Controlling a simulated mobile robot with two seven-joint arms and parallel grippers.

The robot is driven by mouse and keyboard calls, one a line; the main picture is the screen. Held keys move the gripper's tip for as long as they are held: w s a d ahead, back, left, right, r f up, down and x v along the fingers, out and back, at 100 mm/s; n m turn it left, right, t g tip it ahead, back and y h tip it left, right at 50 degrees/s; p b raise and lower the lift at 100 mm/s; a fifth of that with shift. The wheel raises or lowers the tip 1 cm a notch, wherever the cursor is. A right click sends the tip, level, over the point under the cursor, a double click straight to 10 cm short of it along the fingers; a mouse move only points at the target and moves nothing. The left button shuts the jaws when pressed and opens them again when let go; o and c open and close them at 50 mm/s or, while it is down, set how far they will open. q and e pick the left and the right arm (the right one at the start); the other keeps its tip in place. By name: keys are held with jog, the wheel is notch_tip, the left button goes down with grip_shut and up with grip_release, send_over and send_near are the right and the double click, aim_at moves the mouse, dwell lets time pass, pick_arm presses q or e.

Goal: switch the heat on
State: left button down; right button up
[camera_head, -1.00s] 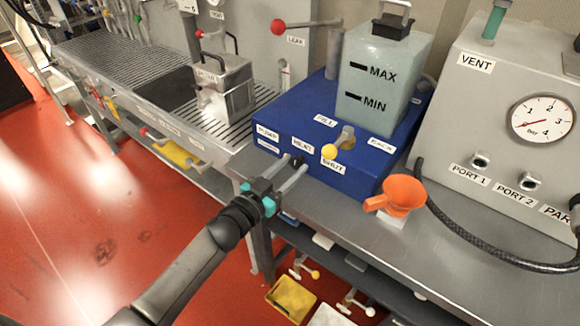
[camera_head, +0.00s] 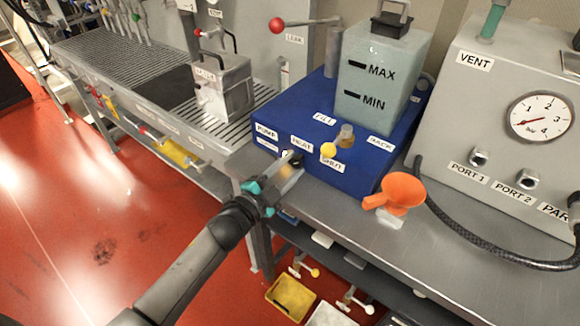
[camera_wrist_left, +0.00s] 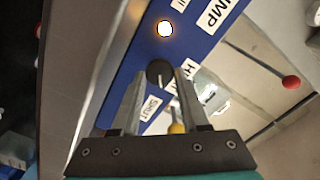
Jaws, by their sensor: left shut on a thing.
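The blue unit (camera_head: 345,176) stands on the steel bench, with labels PUMP, HEAT (camera_head: 301,143), SHUT, FILL and BACK. A small black knob (camera_wrist_left: 159,72) with a white pointer line sits on its front, by the HEAT label. My left gripper (camera_head: 295,160) is shut on this knob; its two fingers lie on either side of it in the left wrist view (camera_wrist_left: 158,85). A round lamp (camera_wrist_left: 165,28) glows white-orange beside the knob. My right gripper is not in view.
A yellow-knobbed valve (camera_head: 328,150) sits close right of the gripper. An orange funnel (camera_head: 401,192) stands on the bench to the right. A tank marked MAX and MIN (camera_head: 378,85) is on the unit. A gauge panel (camera_head: 500,140) with a black hose is at the right.

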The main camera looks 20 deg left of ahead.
pick_arm(q)
jog(key=shift+m, duration=0.5)
jog(key=shift+c, duration=2.2)
grip_release()
jog(key=v, duration=1.5)
jog(key=shift+s, duration=0.15)
